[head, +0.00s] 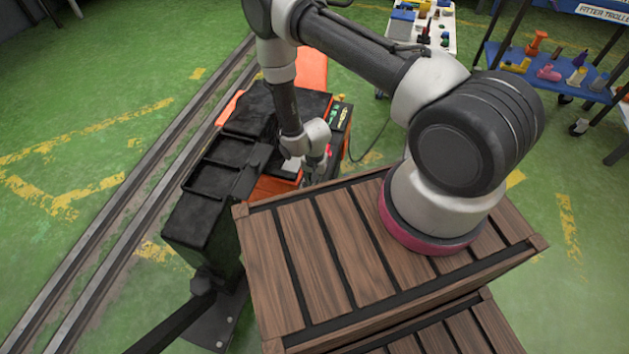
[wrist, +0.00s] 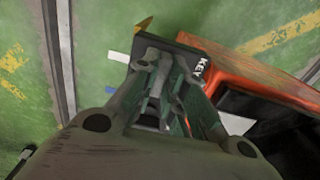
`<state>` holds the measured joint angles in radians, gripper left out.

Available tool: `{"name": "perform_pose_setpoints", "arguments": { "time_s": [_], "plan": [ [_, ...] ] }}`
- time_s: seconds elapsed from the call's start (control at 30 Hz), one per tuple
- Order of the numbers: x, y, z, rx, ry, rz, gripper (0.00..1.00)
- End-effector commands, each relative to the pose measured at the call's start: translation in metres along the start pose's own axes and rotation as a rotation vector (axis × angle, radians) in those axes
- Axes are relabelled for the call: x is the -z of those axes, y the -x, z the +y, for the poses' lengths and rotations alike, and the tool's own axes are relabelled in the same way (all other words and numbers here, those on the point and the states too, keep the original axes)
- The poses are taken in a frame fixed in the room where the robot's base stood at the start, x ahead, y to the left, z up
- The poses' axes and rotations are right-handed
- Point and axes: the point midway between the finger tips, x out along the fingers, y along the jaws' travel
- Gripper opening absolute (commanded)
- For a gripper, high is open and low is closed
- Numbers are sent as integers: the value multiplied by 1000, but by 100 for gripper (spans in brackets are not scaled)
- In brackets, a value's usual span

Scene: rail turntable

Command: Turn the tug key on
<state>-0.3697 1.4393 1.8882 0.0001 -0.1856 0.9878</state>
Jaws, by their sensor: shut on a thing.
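The tug (head: 215,165) is a black and orange machine standing beside the rails. My gripper (head: 318,163) reaches down at the tug's right side, below a small panel with green and yellow labels (head: 340,115). In the wrist view, my gripper (wrist: 165,78) has its fingers close together over a dark panel marked KEY (wrist: 200,66). The fingers are shut on the tug key, which they hide almost wholly. I cannot tell which way the key is turned.
My arm stands on a wooden-slatted platform (head: 300,240) close to the tug. Rails (head: 150,200) run on the left. A white cart (head: 440,25) and a blue-shelved trolley (head: 545,70) with coloured parts stand at the back right. Green floor lies open between.

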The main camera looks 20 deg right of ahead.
Motion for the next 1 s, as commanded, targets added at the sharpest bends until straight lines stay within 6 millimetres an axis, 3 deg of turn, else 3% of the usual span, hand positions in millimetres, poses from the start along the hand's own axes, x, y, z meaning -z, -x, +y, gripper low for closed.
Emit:
{"name": "perform_pose_setpoints", "arguments": {
  "time_s": [0.53,0.57,0.67,1.0],
  "plan": [
    [0,0,0,0,-27,0,0],
    [0,0,0,0,-27,0,14],
    [0,0,0,0,-27,0,32],
    [0,2,0,1,-26,0,34]
  ]
}}
